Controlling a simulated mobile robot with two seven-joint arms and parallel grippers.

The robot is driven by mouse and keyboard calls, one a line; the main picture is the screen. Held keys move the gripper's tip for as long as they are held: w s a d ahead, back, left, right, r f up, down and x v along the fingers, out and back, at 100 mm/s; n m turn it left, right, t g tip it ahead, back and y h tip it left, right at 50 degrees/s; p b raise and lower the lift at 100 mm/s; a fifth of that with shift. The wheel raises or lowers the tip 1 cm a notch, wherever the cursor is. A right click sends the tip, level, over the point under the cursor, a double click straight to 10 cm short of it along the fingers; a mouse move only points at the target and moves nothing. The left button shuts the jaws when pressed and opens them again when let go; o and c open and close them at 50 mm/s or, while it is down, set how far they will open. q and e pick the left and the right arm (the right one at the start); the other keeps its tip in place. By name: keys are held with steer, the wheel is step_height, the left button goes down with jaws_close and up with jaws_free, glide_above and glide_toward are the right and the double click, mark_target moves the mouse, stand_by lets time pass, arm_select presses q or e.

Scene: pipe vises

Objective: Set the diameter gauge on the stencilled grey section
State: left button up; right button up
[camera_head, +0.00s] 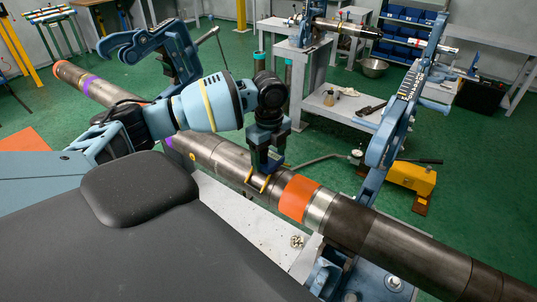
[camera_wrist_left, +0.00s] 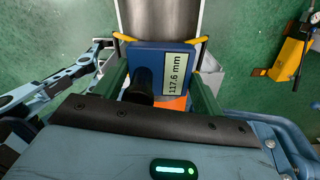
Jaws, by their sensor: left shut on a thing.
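My left gripper (camera_head: 266,138) is shut on the diameter gauge (camera_head: 264,160), a blue block with yellow prongs, over the long pipe. In the left wrist view the gauge (camera_wrist_left: 148,63) sits between the green fingers of the gripper (camera_wrist_left: 161,80), and its display reads 117.6 mm. Its yellow prongs show at either side of the grey pipe section (camera_wrist_left: 160,18). In the head view this grey section (camera_head: 225,158) lies left of an orange band (camera_head: 298,198). I cannot make out any stencil on it, nor whether the gauge touches the pipe. My right gripper is out of view.
A blue vise (camera_head: 398,115) stands around the pipe on the right, and another (camera_head: 160,50) at the upper left. A yellow pump (camera_head: 411,178) is on the green floor beyond the pipe. Workbenches and blue bins (camera_head: 408,22) stand at the back.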

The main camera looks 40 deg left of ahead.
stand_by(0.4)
arm_select(q)
steer(key=shift+f, duration=0.25)
steer(key=o, duration=1.5)
steer(key=shift+f, duration=0.1)
